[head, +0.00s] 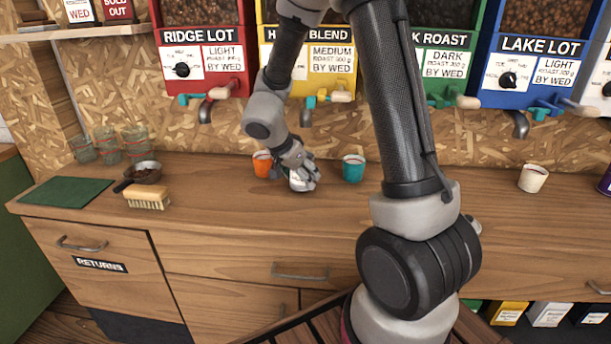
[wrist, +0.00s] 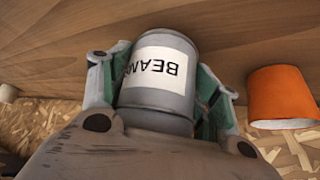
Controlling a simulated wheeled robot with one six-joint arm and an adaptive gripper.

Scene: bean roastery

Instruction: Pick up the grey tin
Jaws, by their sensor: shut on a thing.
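The grey tin (wrist: 165,80) has a white label reading BEANS, seen upside down in the wrist view. My gripper (wrist: 162,85) is shut on it, with a finger against each side of the tin. In the head view my gripper (head: 303,179) is over the counter between an orange cup and a teal cup, and the tin (head: 299,183) shows only in part between the fingers. I cannot tell whether the tin touches the counter.
The orange cup (head: 262,164) stands close to the left of my gripper; it also shows in the wrist view (wrist: 283,98). The teal cup (head: 353,168) stands to the right. A cream cup (head: 533,178) is farther right. A brush (head: 147,196) and a green mat (head: 66,191) lie left. Dispenser taps hang above the counter.

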